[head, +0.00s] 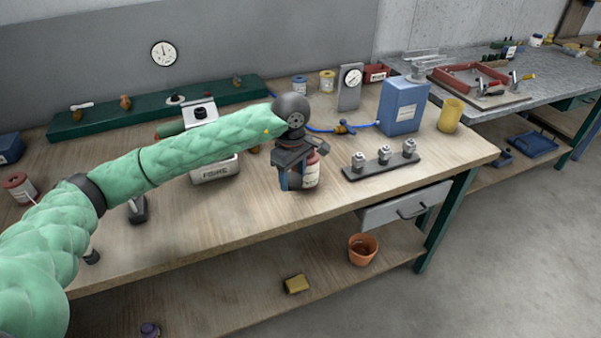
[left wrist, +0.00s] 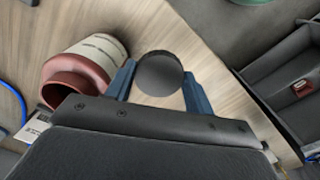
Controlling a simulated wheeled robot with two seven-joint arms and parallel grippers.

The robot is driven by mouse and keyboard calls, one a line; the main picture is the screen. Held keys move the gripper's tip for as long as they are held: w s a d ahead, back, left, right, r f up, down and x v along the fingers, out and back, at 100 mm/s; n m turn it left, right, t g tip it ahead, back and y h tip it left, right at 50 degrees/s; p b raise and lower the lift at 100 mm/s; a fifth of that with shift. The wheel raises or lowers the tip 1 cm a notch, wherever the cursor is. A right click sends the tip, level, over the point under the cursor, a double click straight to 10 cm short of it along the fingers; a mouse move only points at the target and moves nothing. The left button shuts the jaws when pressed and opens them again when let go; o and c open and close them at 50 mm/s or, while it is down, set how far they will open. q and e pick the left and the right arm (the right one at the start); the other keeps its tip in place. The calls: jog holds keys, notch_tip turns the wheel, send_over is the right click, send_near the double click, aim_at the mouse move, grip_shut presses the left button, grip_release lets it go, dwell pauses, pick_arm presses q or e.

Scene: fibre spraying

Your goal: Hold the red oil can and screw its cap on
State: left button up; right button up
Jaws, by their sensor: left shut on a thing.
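The red oil can (head: 311,174), with a cream label band, stands on the wooden workbench, partly hidden behind my left gripper (head: 289,178) in the head view. In the left wrist view the can (left wrist: 86,72) is to the left of the fingers, its wide red mouth open and uncovered. My left gripper (left wrist: 158,84) is shut on a dark round cap (left wrist: 159,73), held between its two blue fingers. The cap is beside the can, apart from its mouth. My right gripper is not in view.
A rack with several metal fittings (head: 381,160) stands right of the can. A blue canister (head: 403,106) and a yellow cup (head: 450,115) stand behind it. A grey drawer (head: 405,207) hangs under the bench edge.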

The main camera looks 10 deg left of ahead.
pick_arm(q)
jog(key=a+m, duration=0.1)
jog(key=m, duration=0.1)
jog(key=a+m, duration=0.1)
jog(key=m, duration=0.1)
jog(key=a+f+m, duration=0.1)
jog(key=m, duration=0.1)
jog(key=shift+s+f, duration=0.1)
jog(key=shift+s, duration=0.3)
jog(key=a+m, duration=0.1)
jog(key=m, duration=0.3)
jog(key=a+f+m, duration=0.1)
jog(key=m, duration=0.1)
jog(key=shift+s+a, duration=0.3)
jog(key=shift+s, duration=0.05)
